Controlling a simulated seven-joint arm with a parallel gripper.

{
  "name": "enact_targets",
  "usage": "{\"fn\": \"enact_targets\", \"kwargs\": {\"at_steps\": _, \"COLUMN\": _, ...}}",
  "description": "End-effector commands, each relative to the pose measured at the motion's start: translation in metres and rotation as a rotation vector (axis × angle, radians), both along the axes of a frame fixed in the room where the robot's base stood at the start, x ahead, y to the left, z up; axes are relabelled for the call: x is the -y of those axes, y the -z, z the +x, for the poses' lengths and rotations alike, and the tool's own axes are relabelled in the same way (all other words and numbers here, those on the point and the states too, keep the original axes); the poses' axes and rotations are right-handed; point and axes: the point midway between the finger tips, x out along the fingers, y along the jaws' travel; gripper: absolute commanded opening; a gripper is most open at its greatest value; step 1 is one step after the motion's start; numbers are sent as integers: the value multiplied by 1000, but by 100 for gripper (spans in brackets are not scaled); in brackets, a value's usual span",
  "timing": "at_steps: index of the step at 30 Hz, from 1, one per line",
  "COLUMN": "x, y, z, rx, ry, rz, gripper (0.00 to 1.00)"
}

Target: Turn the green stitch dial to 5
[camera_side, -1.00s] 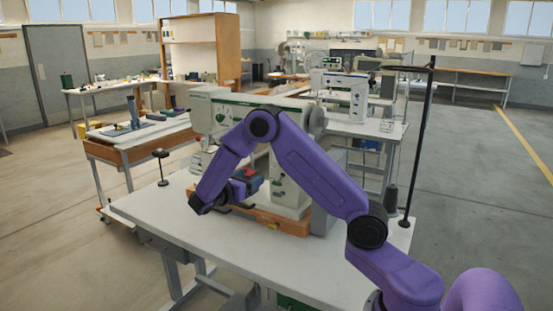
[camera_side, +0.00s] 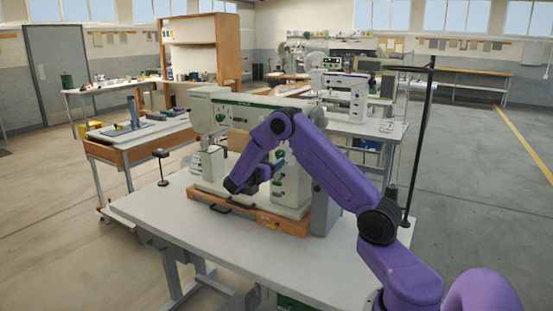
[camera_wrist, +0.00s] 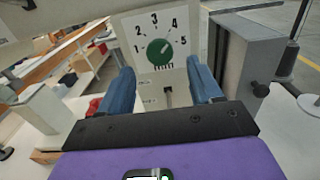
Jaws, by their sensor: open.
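The green stitch dial (camera_wrist: 160,52) is on a white plate (camera_wrist: 137,30) numbered 1 to 5 in an arc in the wrist view. Its pale mark seems to point up and to the right, but I cannot tell the exact number. My gripper (camera_wrist: 160,68) is open, with one blue finger on each side of the dial's plate and nothing between them. The fingertips look apart from the dial. In the side view my gripper (camera_side: 279,164) is in front of the sewing machine's column, and my arm partly hides the machine (camera_side: 292,190).
Below the dial is a slot with a small dark lever (camera_wrist: 168,95). A grey box (camera_wrist: 245,60) with a black knob stands to the right in the wrist view. The white table (camera_side: 200,240) is clear in front of the machine's orange-brown base (camera_side: 285,224). A black post (camera_side: 421,145) rises at the right.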

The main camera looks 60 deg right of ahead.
Motion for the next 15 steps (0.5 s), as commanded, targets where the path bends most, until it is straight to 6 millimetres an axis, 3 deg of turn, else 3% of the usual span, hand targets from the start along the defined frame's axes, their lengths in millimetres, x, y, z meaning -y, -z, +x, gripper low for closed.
{"fn": "enact_targets", "kwargs": {"at_steps": 6, "x": 32, "y": 0, "z": 0, "rx": 1, "ry": 3, "rz": 0, "gripper": 64}}
{"fn": "enact_targets", "kwargs": {"at_steps": 15, "x": 45, "y": 0, "z": 0, "rx": -1, "ry": 0, "rz": 0, "gripper": 64}}
